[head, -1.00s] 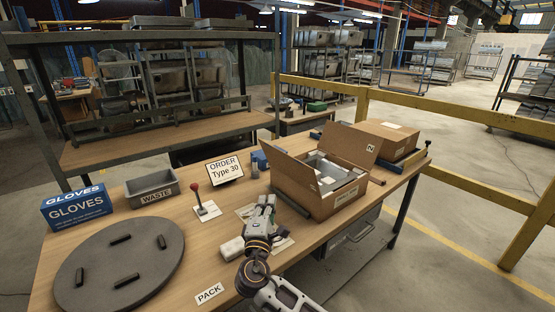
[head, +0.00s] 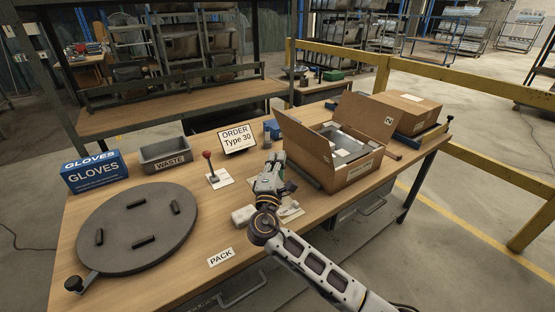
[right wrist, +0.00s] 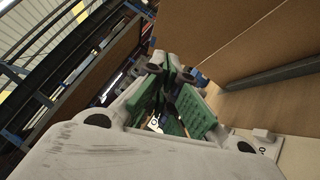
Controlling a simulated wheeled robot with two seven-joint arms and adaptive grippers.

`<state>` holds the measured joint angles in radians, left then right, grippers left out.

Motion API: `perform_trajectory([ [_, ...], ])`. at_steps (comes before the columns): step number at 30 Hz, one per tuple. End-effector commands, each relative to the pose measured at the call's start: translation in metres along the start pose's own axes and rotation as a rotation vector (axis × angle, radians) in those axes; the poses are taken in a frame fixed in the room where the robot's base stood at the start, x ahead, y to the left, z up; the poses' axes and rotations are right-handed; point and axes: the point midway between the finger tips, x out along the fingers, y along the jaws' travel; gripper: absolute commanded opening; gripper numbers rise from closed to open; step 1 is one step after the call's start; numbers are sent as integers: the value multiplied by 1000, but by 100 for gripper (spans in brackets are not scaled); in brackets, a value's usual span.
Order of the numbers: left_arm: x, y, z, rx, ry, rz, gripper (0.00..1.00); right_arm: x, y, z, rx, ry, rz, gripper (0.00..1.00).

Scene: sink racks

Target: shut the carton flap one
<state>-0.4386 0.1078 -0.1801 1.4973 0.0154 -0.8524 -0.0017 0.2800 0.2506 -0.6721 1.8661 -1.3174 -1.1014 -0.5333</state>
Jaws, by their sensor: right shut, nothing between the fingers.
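The open cardboard carton (head: 350,176) stands at the right part of the packing table, with light grey contents inside. Its left flap (head: 303,141) stands up and leans outward to the left. Its far right flap (head: 366,120), marked 2, also stands up. I cannot read a number 1 on the left flap. My right gripper (head: 277,160) is shut and empty, just left of the left flap, apart from it as far as I can tell. In the right wrist view the shut fingertips (right wrist: 172,62) are beside a brown cardboard panel (right wrist: 250,40). My left gripper is not in view.
A closed carton (head: 408,108) stands behind the open one. A red-knobbed lever (head: 210,168), an order sign (head: 237,138), a waste bin (head: 166,155), a gloves box (head: 94,172) and a round grey turntable (head: 137,230) are to the left. White items lie beneath my right gripper.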

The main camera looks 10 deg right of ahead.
Motion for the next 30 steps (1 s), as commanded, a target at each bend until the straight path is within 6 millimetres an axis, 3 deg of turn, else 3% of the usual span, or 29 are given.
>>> perform_trajectory([
  [21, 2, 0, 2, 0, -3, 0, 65, 84, 1, 0, 0, 0, 1, 0],
  [30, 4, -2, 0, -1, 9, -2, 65, 105, 0, 24, -1, 0, 0, 0],
])
